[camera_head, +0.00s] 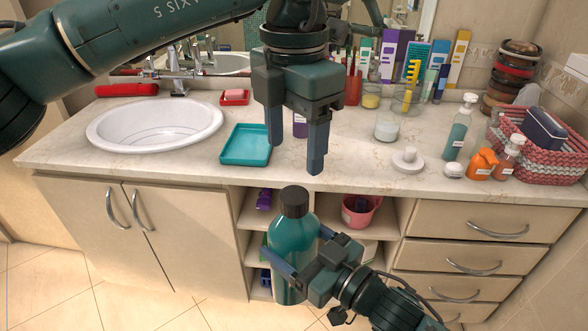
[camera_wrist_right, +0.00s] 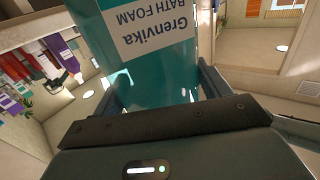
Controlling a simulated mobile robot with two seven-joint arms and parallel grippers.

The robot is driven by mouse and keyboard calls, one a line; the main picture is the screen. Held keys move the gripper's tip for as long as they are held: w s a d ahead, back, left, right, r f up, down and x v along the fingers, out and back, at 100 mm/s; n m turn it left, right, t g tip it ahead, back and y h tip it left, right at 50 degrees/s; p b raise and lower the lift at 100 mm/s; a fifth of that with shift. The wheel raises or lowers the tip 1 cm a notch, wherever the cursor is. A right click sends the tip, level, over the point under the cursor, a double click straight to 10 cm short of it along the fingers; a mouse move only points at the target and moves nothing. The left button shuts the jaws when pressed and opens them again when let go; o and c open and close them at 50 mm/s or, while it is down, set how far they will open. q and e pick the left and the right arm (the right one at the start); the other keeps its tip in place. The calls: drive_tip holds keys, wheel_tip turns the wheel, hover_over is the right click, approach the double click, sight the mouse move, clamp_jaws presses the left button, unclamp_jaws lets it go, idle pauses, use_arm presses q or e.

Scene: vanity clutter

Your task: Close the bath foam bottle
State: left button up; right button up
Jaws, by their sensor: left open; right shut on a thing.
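The bath foam bottle (camera_head: 291,247) is teal with a dark cap (camera_head: 294,201) at its top. It is upright in front of the vanity's open shelves. My right gripper (camera_head: 294,262) is shut around the bottle's body. In the right wrist view the bottle (camera_wrist_right: 150,68) stands between the fingers, with its white label reading "BATH FOAM" upside down. My left gripper (camera_head: 294,150) is open and empty, pointing down above the cap and apart from it. From this view I cannot tell how far the cap is screwed on.
The vanity counter (camera_head: 350,180) is behind the bottle, with a white sink (camera_head: 155,125) and a teal tray (camera_head: 246,144). Pump bottles, including an orange one (camera_head: 481,164), and a woven basket (camera_head: 548,160) crowd the right end. Drawers (camera_head: 480,230) are below.

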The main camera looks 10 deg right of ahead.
use_arm(q)
drive_tip(key=shift+r, duration=1.4)
